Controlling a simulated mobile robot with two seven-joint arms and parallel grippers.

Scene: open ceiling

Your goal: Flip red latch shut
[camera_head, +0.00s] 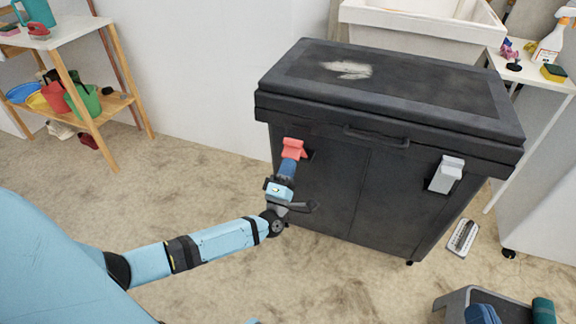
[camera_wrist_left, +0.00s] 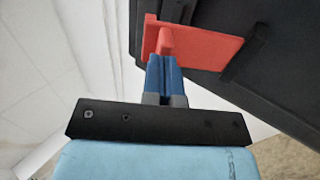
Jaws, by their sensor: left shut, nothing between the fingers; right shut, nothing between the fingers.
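The red latch (camera_head: 293,148) is on the left part of the front of a black lidded chest (camera_head: 350,190), just under the lid's edge. In the left wrist view the red latch (camera_wrist_left: 205,47) shows as a flat plate with a raised stub. My left gripper (camera_head: 289,166) is right at the latch's lower side, its blue fingers shut with nothing between them. In the left wrist view the fingertips (camera_wrist_left: 164,62) meet or nearly meet the latch's stub; exact contact is unclear. The chest's lid looks closed. My right gripper is not in view.
A white-grey latch (camera_head: 446,174) is on the chest's right front, and a dark handle (camera_head: 376,136) is between. A wooden shelf (camera_head: 80,75) stands left. A white sink (camera_head: 425,25) is behind. A grey bin (camera_head: 490,300) is at lower right. Floor left of the chest is clear.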

